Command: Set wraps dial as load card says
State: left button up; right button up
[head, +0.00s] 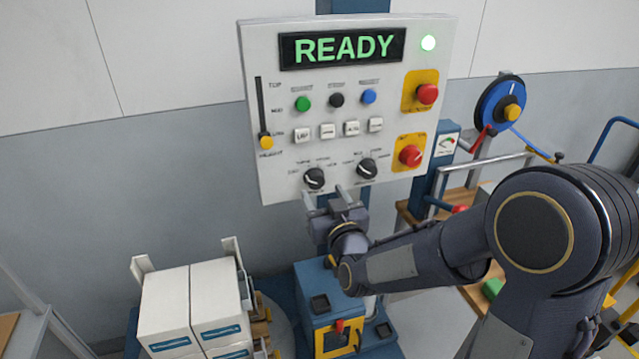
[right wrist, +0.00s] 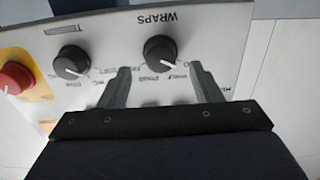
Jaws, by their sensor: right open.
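The WRAPS dial (head: 314,178) is the left of two black knobs low on the white control panel (head: 285,140). In the right wrist view the same WRAPS dial (right wrist: 160,51) has its name printed above it, upside down. Its white pointer mark points toward the lower right there; the scale words are too small to read surely. My right gripper (head: 324,193) is open just below the dial. In the right wrist view its fingertips (right wrist: 160,68) are spread to either side of the dial, with nothing held. I cannot make out a load card. My left gripper is not in view.
The second knob, the tension dial (head: 367,168), is close to the right of it. Red stop buttons (head: 410,156) sit further right. The display (head: 343,48) reads READY, with a green lamp lit. White boxes (head: 165,300) stand at lower left.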

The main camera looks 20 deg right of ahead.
aim_at(317, 184)
jog(key=shift+w+a+p, duration=0.1)
jog(key=shift+w+p, duration=0.35)
jog(key=shift+w, duration=1.45)
jog(key=c, duration=1)
jog(key=shift+f+m+b, duration=0.1)
jog(key=shift+m+b, duration=0.2)
jog(key=shift+b, duration=0.4)
jog(key=m+b, duration=0.4)
jog(key=b, duration=0.3)
jog(key=shift+f+m, duration=0.1)
jog(key=shift+m, duration=0.3)
jog(key=shift+r+m+b, duration=0.2)
jog(key=shift+m+b, duration=1)
jog(key=shift+b, duration=0.25)
